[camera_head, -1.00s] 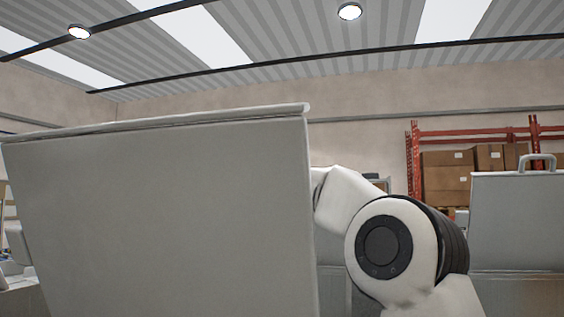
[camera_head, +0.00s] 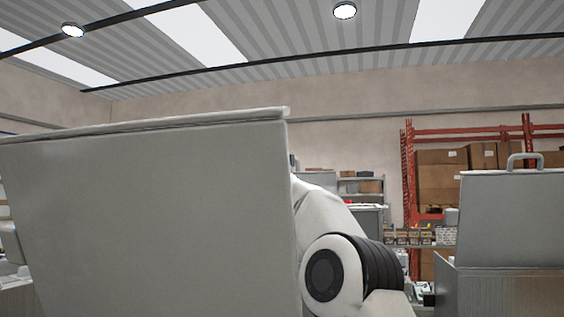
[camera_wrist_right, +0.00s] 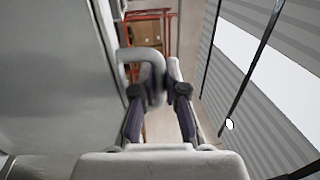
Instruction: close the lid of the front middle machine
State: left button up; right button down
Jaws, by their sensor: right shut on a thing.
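A large grey lid (camera_head: 150,215) stands raised and slightly tilted, filling the left half of the head view. My right arm passes behind its right edge, so the lid hides my right gripper there. In the right wrist view the grey lid (camera_wrist_right: 50,70) fills the left side, with a curved grey handle (camera_wrist_right: 130,56) on it. My right gripper (camera_wrist_right: 160,85) is shut on this handle, its two dark fingers on either side of the bar. The machine body under the lid is not clearly visible. My left gripper is not in view.
Another grey machine (camera_head: 500,285) with a handled lid (camera_head: 510,215) stands at the right. Behind are a red rack (camera_head: 408,165) with cardboard boxes (camera_head: 440,180) and shelves of small goods. Open space shows above the lid.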

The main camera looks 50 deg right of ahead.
jog(key=c, duration=1.2)
grip_release()
jog(key=shift+w, duration=0.1)
jog(key=shift+w+a, duration=0.1)
jog(key=shift+a, duration=0.05)
